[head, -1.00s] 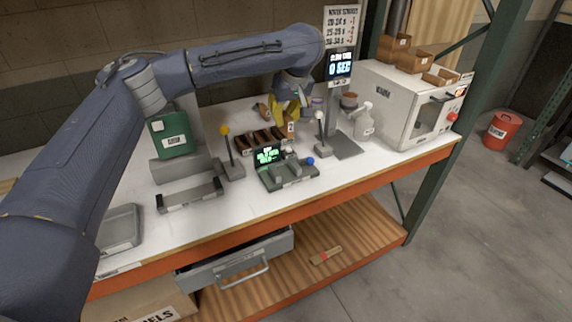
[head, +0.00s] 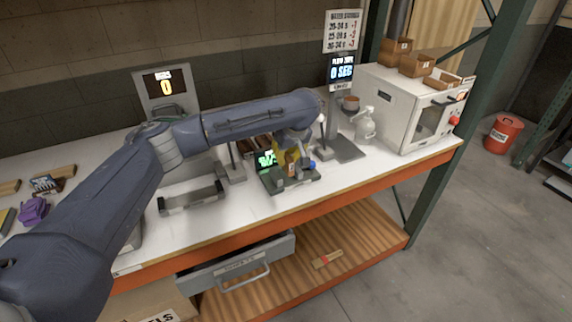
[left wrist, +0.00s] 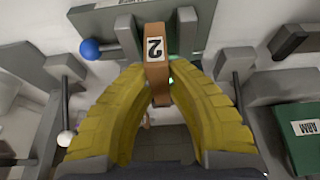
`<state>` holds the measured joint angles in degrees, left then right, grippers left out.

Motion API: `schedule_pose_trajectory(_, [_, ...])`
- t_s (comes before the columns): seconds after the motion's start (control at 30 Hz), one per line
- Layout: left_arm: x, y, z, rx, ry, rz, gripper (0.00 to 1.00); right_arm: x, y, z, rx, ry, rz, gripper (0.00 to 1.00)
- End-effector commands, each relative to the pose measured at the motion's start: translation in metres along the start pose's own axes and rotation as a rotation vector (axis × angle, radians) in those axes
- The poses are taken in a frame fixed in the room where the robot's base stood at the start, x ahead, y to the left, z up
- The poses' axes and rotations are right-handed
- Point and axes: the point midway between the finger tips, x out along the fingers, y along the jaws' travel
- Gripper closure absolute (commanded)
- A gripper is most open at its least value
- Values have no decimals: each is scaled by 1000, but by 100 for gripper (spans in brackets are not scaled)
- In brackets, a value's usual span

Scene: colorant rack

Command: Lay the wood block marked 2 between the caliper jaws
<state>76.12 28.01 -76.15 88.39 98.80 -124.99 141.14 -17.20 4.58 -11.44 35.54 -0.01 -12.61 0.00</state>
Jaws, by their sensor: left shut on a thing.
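My left gripper (head: 287,158) is shut on the wood block marked 2 (left wrist: 156,48), its yellow fingers on either side of the block in the left wrist view. The block is brown with a white label and its face is upright to the camera. In the head view the gripper is over the grey caliper (head: 300,183), which has a green-lit display (head: 266,158) and a blue knob (head: 312,164). In the left wrist view the block's far end lies between the caliper's two grey jaws (left wrist: 187,35). Whether it rests on the base I cannot tell. My right gripper is not in view.
A dark rack (head: 255,146) with brown blocks stands behind the caliper. Posts with a white ball (head: 320,118) stand close by. A grey holder (head: 190,198) is at left, and a white oven (head: 410,105) at right. The bench front edge is close.

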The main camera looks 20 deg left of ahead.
Motion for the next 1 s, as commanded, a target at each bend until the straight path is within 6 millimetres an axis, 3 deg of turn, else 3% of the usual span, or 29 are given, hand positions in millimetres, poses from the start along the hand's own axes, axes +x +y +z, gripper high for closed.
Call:
schedule_pose_trajectory(0.23, [26, 0, 12, 1, -2, -1, 100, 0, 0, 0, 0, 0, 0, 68])
schedule_pose_trajectory(0.67, [30, 0, 13, 0, -1, -1, 100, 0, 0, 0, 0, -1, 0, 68])
schedule_pose_trajectory(0.7, [30, 0, 13, 0, 0, -1, 80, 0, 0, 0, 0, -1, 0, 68])
schedule_pose_trajectory(0.8, [30, 0, 13, 0, -1, -1, 68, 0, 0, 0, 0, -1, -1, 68])
schedule_pose_trajectory(0.87, [30, 0, 13, 0, -1, -1, 64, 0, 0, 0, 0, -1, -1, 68])
schedule_pose_trajectory(1.0, [30, 0, 13, 0, -1, -1, 64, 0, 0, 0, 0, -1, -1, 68])
